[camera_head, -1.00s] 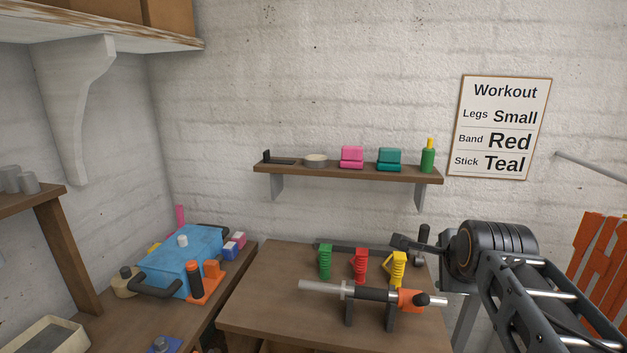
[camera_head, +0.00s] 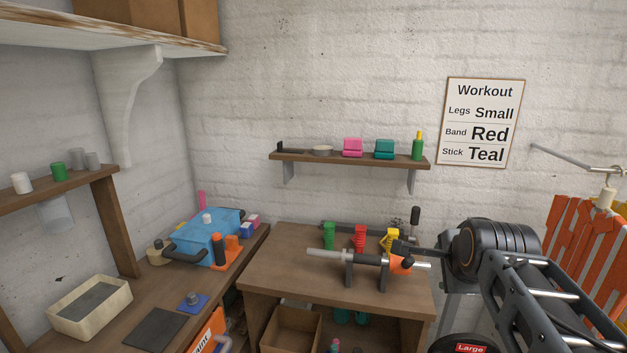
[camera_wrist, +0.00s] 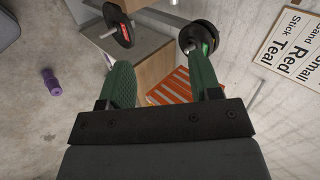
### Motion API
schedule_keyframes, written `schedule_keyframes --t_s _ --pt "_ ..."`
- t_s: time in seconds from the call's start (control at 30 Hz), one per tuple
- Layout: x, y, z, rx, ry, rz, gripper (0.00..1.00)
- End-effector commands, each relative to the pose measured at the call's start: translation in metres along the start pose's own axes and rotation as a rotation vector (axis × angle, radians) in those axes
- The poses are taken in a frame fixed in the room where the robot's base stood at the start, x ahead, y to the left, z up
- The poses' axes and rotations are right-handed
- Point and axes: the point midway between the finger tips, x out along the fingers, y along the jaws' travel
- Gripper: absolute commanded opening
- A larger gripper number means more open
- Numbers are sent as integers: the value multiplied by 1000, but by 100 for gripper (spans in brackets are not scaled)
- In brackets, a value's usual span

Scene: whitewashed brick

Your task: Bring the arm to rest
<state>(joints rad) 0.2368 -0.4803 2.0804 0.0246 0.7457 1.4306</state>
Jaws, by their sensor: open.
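My gripper (camera_wrist: 160,75) is open in the wrist view. Its two green-padded fingers stand well apart and nothing is held between them. Orange slats (camera_wrist: 178,88) show beyond the gap, at a distance. In the head view my arm comes in from the lower right, in front of the right end of the bench (camera_head: 270,268). The gripper's fingers cannot be made out clearly there. The workout poster (camera_head: 481,123) hangs on the wall above the arm and also shows at the right of the wrist view (camera_wrist: 294,45).
A silver bar on a stand (camera_head: 330,256) and green, red and yellow grips (camera_head: 360,238) are on the bench. A wall shelf (camera_head: 350,160) holds small items. A purple object (camera_wrist: 50,82) lies on open floor.

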Motion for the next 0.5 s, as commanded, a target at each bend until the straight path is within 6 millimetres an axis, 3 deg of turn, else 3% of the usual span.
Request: schedule_keyframes --t_s 0.27,0.5 --pt "6 14 -1 -247 -7 46 58" --pt "18 47 8 -617 -65 132 58"
